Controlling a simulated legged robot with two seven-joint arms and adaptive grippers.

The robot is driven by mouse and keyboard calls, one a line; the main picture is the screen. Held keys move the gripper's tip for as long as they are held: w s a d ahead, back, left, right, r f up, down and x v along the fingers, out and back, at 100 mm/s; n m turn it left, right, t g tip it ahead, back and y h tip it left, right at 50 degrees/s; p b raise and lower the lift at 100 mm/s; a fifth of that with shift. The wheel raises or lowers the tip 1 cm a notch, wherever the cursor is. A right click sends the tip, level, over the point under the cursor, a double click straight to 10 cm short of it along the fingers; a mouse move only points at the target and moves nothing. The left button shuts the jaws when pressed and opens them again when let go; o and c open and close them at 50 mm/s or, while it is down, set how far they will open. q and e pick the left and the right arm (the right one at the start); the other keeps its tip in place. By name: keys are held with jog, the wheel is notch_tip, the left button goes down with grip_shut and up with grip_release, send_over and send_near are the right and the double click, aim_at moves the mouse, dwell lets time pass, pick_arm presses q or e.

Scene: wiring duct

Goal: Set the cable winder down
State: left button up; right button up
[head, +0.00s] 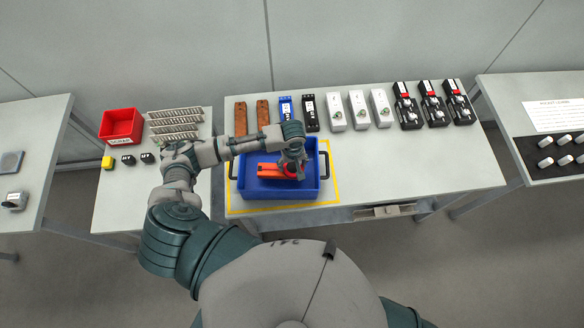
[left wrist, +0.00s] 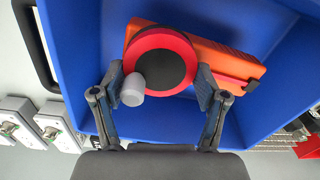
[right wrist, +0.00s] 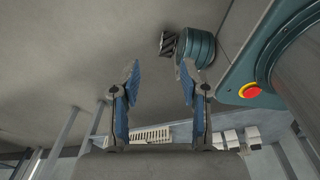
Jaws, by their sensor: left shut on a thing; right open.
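The cable winder (left wrist: 160,65) is a round red reel with a black centre and a grey knob. It sits between the fingertips of my left gripper (left wrist: 160,92), which is shut on it. In the head view my left gripper (head: 292,163) reaches down inside the blue bin (head: 275,192), largely covering the winder. An orange object (left wrist: 215,58) lies in the bin beside and partly behind the winder. I cannot tell whether the winder touches the bin floor. My right gripper (right wrist: 160,85) is open and empty, away from the table.
The bin stands within a yellow outline (head: 232,209) on the middle table. Behind it is a row of brown, blue, white and black devices (head: 358,110). A red box (head: 121,125) and slotted ducts (head: 175,125) are on the left table.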

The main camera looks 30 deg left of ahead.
pick_arm(q)
jog(key=f, duration=0.3)
jog(key=shift+s+a+f, duration=0.1)
jog(key=shift+a+f, duration=0.15)
jog(key=shift+a, duration=0.3)
jog(key=o, duration=1.2)
jog(key=shift+d, duration=0.2)
jog(key=shift+o, duration=0.2)
jog(key=shift+d+r, duration=0.1)
jog(key=shift+d, duration=0.05)
notch_tip(320, 180, up, 11)
jog(key=shift+f, duration=0.2)
jog(key=shift+r, duration=0.65)
pick_arm(e)
jog(key=shift+w+a+r, duration=0.1)
jog(key=shift+a, duration=0.55)
pick_arm(q)
jog(key=shift+f, duration=0.1)
